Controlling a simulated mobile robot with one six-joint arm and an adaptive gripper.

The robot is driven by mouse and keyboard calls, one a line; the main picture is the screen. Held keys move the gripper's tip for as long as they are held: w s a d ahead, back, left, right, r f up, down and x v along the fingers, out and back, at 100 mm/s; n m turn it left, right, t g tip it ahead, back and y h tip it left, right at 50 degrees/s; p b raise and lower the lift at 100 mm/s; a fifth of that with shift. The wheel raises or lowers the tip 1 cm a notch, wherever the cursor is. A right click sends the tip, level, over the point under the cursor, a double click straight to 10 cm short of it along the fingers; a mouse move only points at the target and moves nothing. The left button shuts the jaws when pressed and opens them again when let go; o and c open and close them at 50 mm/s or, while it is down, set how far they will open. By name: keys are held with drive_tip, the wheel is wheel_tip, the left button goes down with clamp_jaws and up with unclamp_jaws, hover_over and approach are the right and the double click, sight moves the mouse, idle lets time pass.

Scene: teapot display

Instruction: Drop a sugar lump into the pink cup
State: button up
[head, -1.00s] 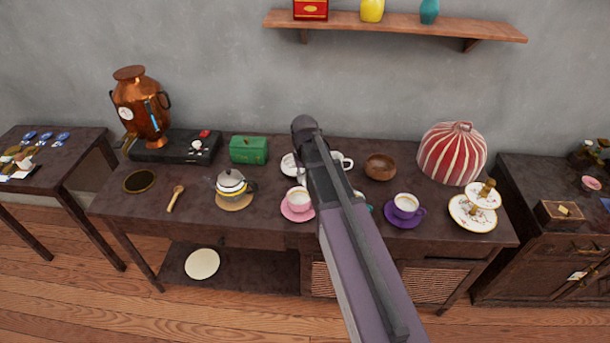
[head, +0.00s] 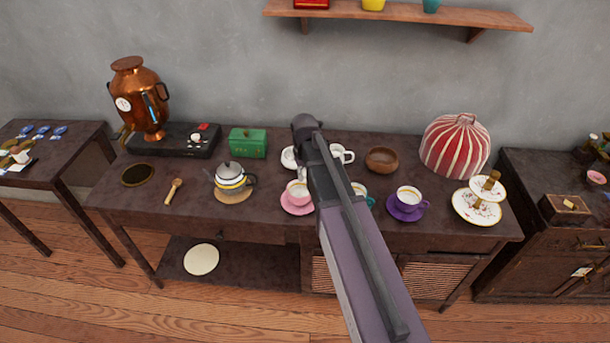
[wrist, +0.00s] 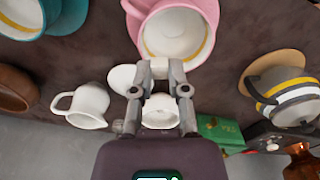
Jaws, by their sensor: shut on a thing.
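The pink cup (head: 297,191) stands on its pink saucer (head: 288,209) at the middle front of the table. In the wrist view the pink cup (wrist: 178,34) is at the top, just beyond my fingertips, its pale inside with a gold band showing. My gripper (wrist: 160,72) is shut on a small whitish piece, the sugar lump (wrist: 159,68), held above the table. A white bowl (wrist: 160,112) shows between the finger links, below the gripper. In the head view my arm hides the gripper and the lump.
A white jug (wrist: 90,106) stands near the bowl. A teal cup (head: 360,190) and a purple cup (head: 409,197) are right of the pink cup. A teapot (head: 231,177) and a green box (head: 247,142) are left. A wooden bowl (head: 382,160) is behind.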

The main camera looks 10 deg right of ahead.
sight(305, 177)
drive_tip(key=shift+f+b, duration=1.2)
drive_tip(key=shift+f, duration=0.3)
drive_tip(key=o, duration=0.7)
drive_tip(key=shift+o, duration=0.2)
drive_tip(key=shift+r, duration=0.1)
